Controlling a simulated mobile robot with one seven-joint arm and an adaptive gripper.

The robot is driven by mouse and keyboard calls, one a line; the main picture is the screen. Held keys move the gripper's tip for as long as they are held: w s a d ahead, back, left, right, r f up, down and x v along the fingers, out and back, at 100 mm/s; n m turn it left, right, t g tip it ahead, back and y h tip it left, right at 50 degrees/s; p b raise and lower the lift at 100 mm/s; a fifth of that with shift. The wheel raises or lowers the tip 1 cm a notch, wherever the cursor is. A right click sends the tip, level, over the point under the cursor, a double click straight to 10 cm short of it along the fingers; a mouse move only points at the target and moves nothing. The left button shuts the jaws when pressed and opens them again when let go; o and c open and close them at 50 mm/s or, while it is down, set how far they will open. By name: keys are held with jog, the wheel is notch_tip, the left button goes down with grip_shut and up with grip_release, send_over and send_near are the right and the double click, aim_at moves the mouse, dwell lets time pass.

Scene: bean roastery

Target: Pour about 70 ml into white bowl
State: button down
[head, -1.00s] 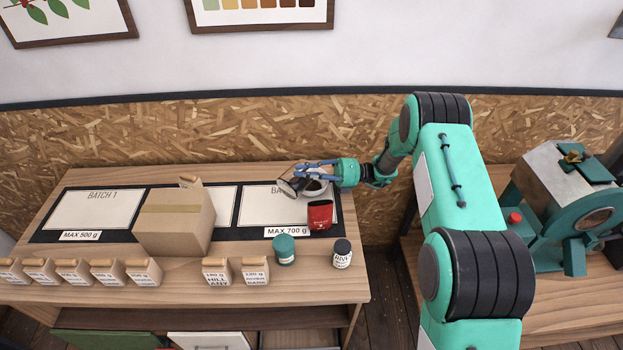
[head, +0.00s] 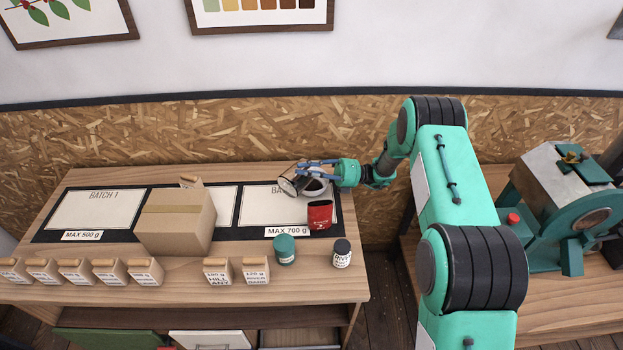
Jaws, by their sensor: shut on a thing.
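My gripper (head: 312,167) is at the back right of the table, its fingers reaching left. It is shut on a grey metal-looking cup (head: 293,183), which is tilted above the right batch mat. The white bowl (head: 318,189) stands just right of and partly behind the cup, below my gripper, which hides part of it. Any liquid or stream cannot be made out at this size.
A red packet (head: 320,214) stands right in front of the bowl. A green jar (head: 284,249) and a black-lidded jar (head: 342,254) stand nearer the front. A cardboard box (head: 175,222) blocks the middle. Several labelled bags (head: 76,271) line the front edge. Batch mats (head: 262,218) lie behind.

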aim_at(294, 187)
jog(key=shift+r, duration=0.15)
dwell(0.3)
jog(key=s+a+f+n+h+b, duration=0.1)
jog(key=b, duration=0.1)
jog(key=shift+s+a+f+b, duration=0.1)
jog(key=shift+a+f+b, duration=0.1)
jog(key=shift+b, duration=0.1)
jog(key=shift+s+a+f+n+h+b, duration=0.25)
jog(key=shift+s+a+n+h+b, duration=0.1)
jog(key=shift+s+a+b, duration=0.15)
jog(key=shift+s+a+f+n+h+b, duration=0.25)
jog(key=shift+s+a+n+b, duration=0.1)
jog(key=shift+s+b, duration=0.15)
jog(key=shift+s+a+r+n+h+p, duration=0.15)
jog(key=shift+a+r+n+h+p, duration=0.15)
jog(key=shift+p, duration=0.4)
jog(key=shift+s+a+f, duration=0.1)
jog(key=shift+s+f, duration=0.05)
jog(key=shift+f, duration=0.15)
jog(key=shift+s+a+r+h+p, duration=0.1)
jog(key=shift+s+r+h+p, duration=0.05)
jog(key=shift+h+p, duration=0.2)
